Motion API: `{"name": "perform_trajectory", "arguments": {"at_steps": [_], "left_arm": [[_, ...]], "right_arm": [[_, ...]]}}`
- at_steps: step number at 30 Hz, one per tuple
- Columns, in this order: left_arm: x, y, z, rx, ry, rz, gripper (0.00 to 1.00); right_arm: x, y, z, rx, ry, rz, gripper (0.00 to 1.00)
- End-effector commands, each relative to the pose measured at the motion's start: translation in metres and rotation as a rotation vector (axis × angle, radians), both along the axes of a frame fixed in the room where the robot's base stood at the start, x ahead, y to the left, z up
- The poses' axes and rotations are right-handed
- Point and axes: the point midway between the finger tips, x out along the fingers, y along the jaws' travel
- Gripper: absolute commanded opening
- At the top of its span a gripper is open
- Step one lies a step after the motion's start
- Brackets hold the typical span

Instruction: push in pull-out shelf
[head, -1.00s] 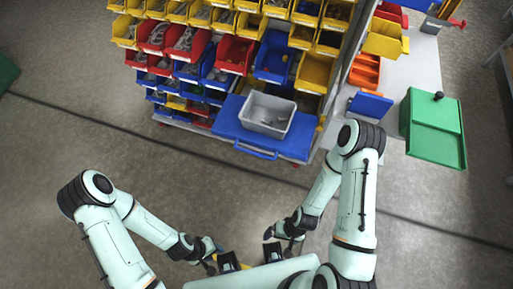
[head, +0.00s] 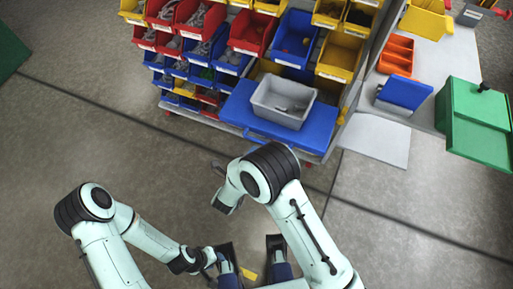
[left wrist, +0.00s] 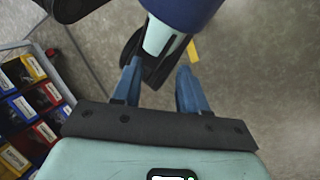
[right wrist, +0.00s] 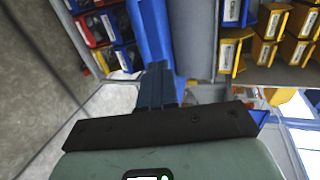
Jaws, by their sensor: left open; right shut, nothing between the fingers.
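The blue pull-out shelf (head: 236,108) juts out from the low front of the bin rack, with a grey bin (head: 283,103) on top and a handle at its front edge. A blue panel, apparently the shelf (right wrist: 151,30), lies ahead of the fingers in the right wrist view. My right gripper (head: 219,167) is in front of and below the shelf's left front; its fingers (right wrist: 158,84) are shut and empty. I cannot tell whether they touch the shelf. My left gripper (head: 209,258) is open and empty low near my body, and its spread fingers show in the left wrist view (left wrist: 155,85).
Rows of yellow, red and blue bins (head: 248,32) fill the rack above the shelf. A worktop right of the rack holds orange trays (head: 397,55), a blue box (head: 405,92) and a green box (head: 474,118). The floor (head: 90,120) left of the rack is clear.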

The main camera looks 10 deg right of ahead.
Motion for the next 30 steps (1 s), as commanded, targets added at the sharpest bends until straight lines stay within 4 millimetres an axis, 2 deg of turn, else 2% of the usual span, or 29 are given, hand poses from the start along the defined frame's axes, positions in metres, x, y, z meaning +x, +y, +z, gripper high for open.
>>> {"name": "perform_trajectory", "arguments": {"at_steps": [9, 15, 30], "left_arm": [[0.004, 0.001, -0.005, 0.004, -0.013, 0.004, 0.43], [0.009, 0.003, -0.009, 0.010, -0.024, 0.010, 0.43], [0.010, 0.004, -0.010, 0.012, -0.030, 0.011, 0.43]], "right_arm": [[0.045, -0.033, -0.018, -0.003, 0.003, -0.002, 0.00], [0.065, -0.046, -0.026, -0.003, 0.006, 0.001, 0.00], [0.071, -0.050, -0.027, -0.004, 0.007, 0.003, 0.00]]}}
